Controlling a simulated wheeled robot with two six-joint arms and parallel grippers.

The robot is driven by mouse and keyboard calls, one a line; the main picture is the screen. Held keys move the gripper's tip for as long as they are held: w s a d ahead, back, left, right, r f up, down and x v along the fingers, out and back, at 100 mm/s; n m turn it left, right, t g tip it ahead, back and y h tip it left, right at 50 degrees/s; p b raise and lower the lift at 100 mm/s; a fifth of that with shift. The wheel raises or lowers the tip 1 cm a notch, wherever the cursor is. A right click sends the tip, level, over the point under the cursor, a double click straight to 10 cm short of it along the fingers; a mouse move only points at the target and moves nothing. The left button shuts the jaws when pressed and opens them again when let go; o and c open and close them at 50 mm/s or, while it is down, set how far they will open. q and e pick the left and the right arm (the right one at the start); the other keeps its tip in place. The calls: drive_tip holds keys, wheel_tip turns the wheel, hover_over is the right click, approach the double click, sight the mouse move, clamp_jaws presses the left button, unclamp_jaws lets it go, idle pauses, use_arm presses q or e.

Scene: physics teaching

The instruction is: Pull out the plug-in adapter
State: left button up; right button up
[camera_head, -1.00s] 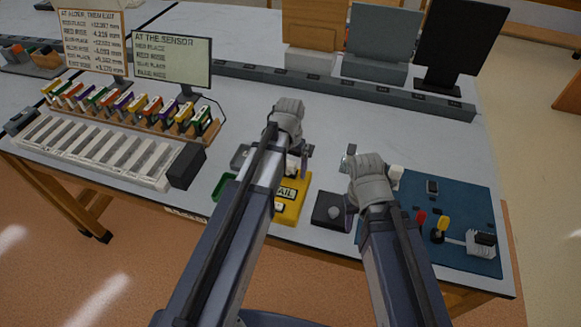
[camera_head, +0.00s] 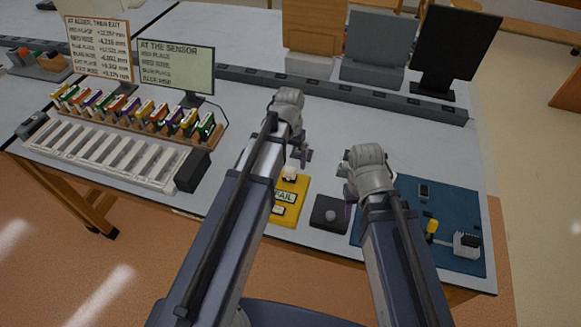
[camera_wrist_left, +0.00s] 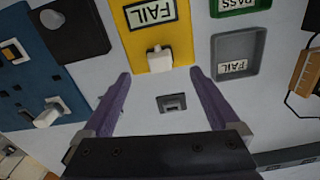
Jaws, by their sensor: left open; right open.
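I cannot tell for sure which piece is the plug-in adapter. A white plug-like block (camera_wrist_left: 158,60) sits on the yellow FAIL panel (camera_wrist_left: 147,22); the panel also shows in the head view (camera_head: 291,204). Another white block (camera_wrist_left: 47,115) sticks out of the blue board (camera_wrist_left: 18,85). My left gripper (camera_wrist_left: 160,74) is open and empty above the table, its purple fingers apart with the white block on the FAIL panel ahead between their tips. A small grey piece (camera_wrist_left: 172,104) lies between the fingers. My right gripper (camera_head: 346,176) is open near the blue board, its fingers mostly hidden.
A dark pad with a round knob (camera_head: 330,213) lies between the yellow panel and blue board (camera_head: 400,250). A colourful rack (camera_head: 140,115) and white slotted tray (camera_head: 105,155) stand left.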

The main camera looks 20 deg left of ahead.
sight(290, 169)
use_arm(q)
drive_tip(key=shift+s+r, duration=0.2)
drive_tip(key=shift+c, duration=0.8)
drive_tip(key=shift+s+r+n+t+p, duration=0.4)
drive_tip(key=shift+r+n+t+p, duration=0.15)
drive_tip(key=shift+n+t, duration=0.15)
drive_tip(key=shift+w+f, duration=0.2)
drive_tip(key=shift+f, duration=0.1)
drive_tip(key=f+b, duration=0.7)
drive_tip(key=b, duration=0.1)
drive_tip(key=shift+w+f, duration=0.2)
drive_tip(key=shift+w, duration=0.2)
use_arm(e)
wheel_tip(290, 169, down, 7)
drive_tip(key=shift+r, duration=0.15)
drive_tip(key=shift+r, duration=0.1)
use_arm(q)
drive_tip(key=shift+c, duration=0.3)
clamp_jaws()
